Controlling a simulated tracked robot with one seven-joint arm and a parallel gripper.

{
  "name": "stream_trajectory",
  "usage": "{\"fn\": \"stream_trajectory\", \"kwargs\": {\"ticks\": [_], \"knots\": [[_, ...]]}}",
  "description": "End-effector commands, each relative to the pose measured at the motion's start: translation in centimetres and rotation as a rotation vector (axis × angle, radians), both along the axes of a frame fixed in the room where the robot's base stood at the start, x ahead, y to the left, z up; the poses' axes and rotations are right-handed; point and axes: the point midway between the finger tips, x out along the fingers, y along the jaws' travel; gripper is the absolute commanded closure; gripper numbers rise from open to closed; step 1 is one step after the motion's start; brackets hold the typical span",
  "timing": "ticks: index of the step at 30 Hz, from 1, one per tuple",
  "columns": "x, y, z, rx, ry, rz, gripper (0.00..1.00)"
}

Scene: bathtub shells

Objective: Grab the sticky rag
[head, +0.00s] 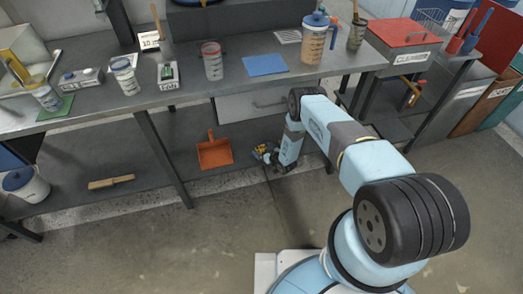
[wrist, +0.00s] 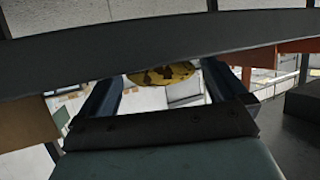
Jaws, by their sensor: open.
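A flat blue cloth (head: 265,64) lies on the grey worktop in the head view. A flat green piece (head: 56,112) lies under a cup at the left end; I cannot tell which of the two is the sticky rag. My gripper (head: 264,153) is low, below the worktop's front edge and apart from both cloths. In the wrist view its two dark fingers (wrist: 160,78) stand apart with nothing held. No rag can be made out in the wrist view. A yellow round patch shows beyond the fingers.
The worktop (head: 195,82) holds several cups, a jug (head: 314,42) and small labelled items. An orange dustpan (head: 214,153) and a brush (head: 111,182) lie on the lower shelf. A red-lidded box (head: 404,34) stands right. A grey bar (wrist: 160,44) crosses the wrist view.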

Motion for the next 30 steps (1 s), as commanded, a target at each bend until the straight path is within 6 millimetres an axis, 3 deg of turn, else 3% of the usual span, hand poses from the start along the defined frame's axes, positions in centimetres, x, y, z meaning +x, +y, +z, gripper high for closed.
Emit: {"fn": "stream_trajectory", "kwargs": {"ticks": [7,22,30], "knots": [[0.16,0.17,0.04,0.002,-0.001,0.001,0.02],[0.16,-0.05,0.02,0.001,0.000,-0.001,0.49],[0.17,-0.11,0.19,0.001,-0.001,-0.002,0.49]]}}
